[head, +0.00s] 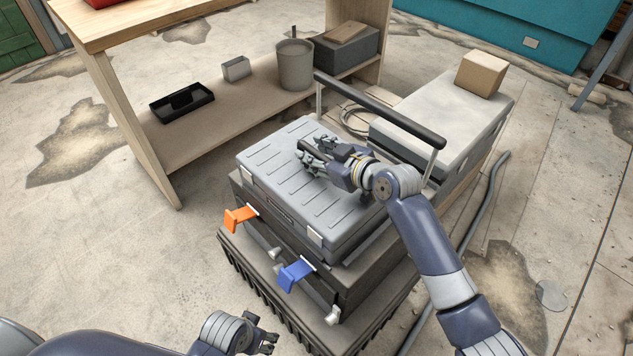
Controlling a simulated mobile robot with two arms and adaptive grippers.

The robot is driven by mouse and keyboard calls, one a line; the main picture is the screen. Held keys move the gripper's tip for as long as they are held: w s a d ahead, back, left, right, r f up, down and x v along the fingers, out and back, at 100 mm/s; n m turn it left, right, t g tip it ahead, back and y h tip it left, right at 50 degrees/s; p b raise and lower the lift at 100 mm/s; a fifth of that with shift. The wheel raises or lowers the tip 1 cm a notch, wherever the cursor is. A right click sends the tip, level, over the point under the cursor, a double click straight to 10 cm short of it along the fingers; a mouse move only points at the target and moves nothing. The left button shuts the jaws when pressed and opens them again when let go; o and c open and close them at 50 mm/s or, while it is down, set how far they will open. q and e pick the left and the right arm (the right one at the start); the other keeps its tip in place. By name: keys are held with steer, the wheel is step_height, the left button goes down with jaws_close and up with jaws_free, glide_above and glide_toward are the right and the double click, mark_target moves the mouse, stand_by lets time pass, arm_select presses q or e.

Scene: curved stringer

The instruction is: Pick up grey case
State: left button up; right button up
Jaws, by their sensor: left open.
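The grey case (275,165) lies flat, with a ribbed lid and light corner pieces. It rests on a darker case (275,240), stacked on a black ribbed base. My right gripper (304,156) is over the lid of the grey case, and its arm covers the case's right part. I cannot tell whether its fingers touch the lid or how far apart they are. My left gripper (270,338) is open and empty at the bottom edge, in front of the stack and apart from it.
An orange latch (239,218) and a blue latch (295,274) stick out from the darker case. A black handle bar (380,108) stands behind the stack. A wooden shelf unit (150,130) is at the back left; a white-topped box (440,115) is at the right.

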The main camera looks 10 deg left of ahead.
steer(key=shift+c, duration=0.3)
jaws_close()
steer(key=shift+w+r, duration=0.1)
steer(key=shift+r, duration=0.2)
